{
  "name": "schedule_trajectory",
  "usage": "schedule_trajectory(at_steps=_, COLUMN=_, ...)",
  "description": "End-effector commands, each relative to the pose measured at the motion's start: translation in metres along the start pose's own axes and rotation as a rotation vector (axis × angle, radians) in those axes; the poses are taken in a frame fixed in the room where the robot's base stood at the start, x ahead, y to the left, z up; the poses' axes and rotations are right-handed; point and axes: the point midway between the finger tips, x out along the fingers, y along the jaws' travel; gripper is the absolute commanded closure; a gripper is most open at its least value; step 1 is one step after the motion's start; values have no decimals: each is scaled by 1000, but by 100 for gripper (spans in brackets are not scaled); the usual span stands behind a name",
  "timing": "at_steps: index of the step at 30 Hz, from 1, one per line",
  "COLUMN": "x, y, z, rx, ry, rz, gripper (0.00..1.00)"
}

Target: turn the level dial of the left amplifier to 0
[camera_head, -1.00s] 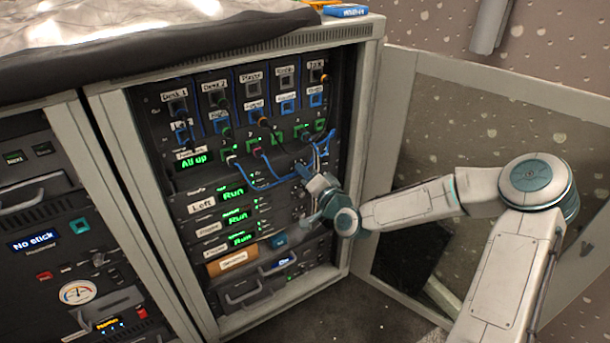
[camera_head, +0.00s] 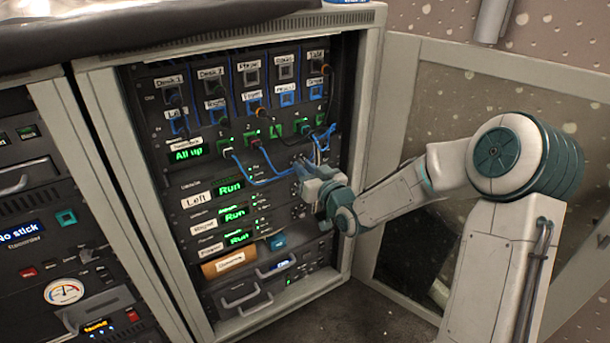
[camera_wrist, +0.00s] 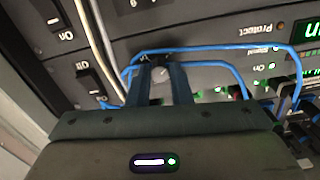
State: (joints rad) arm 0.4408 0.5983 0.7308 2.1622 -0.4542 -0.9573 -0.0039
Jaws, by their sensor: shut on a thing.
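The left amplifier (camera_head: 207,190), labelled "Left" with a green "Run" display (camera_head: 231,187), is the top amplifier in the open rack. My gripper (camera_head: 303,168) is at its right end, in front of the panel. In the wrist view the fingers of my gripper (camera_wrist: 160,75) are on both sides of a small grey round knob, the level dial (camera_wrist: 160,73), and are shut on it. The dial's scale and pointer cannot be read. In the head view the dial is hidden behind my gripper.
A blue cable (camera_wrist: 215,49) loops closely around my fingers, and pale cables (camera_wrist: 97,40) run beside them. Rocker switches (camera_wrist: 95,85) sit to the left in the wrist view. Two more amplifiers (camera_head: 236,215) lie below. The open rack door (camera_head: 415,130) stands to the right.

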Motion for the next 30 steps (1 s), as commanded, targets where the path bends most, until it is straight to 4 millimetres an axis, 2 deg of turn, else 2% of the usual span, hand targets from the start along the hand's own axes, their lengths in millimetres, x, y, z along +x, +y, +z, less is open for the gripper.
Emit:
schedule_trajectory(at_steps=10, x=0, y=0, z=2, rx=-132, ry=-3, rz=-2, gripper=100)
schedule_trajectory(at_steps=26, x=-1, y=0, z=2, rx=-151, ry=-6, rz=-1, gripper=100)
schedule_trajectory(at_steps=27, x=-1, y=0, z=2, rx=-151, ry=-6, rz=-1, gripper=73)
schedule_trajectory(at_steps=29, x=-1, y=0, z=2, rx=-151, ry=-5, rz=-1, gripper=59)
schedule_trajectory(at_steps=30, x=0, y=0, z=2, rx=-151, ry=-5, rz=-1, gripper=59)
